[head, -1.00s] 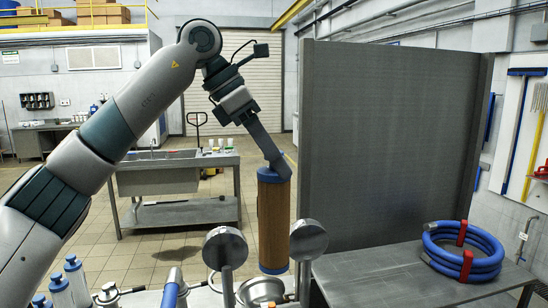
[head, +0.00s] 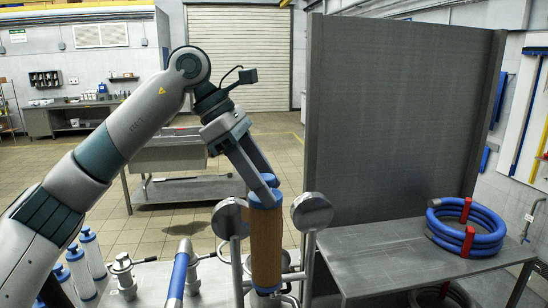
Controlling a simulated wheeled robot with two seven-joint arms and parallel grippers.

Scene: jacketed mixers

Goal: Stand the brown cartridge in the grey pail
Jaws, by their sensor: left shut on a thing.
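The brown cartridge (head: 266,245) is upright, a brown cylinder with blue end caps. My left gripper (head: 267,192) is shut on its top end from above. The cartridge hangs between two round grey metal discs on posts, in front of a round metal fitting. Its lower end is close to the metal deck; I cannot tell whether it touches anything. A round, grey-rimmed container (head: 441,296), perhaps the grey pail, is cut off by the bottom edge at right; its inside is mostly hidden. My right gripper is not in view.
Several white cartridges with blue caps (head: 93,252) stand at left. A blue-handled pipe fitting (head: 180,272) rises beside the held cartridge. A tall grey panel (head: 402,120) stands behind. A coiled blue hose (head: 466,228) lies on the right metal table (head: 365,262), whose left part is bare.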

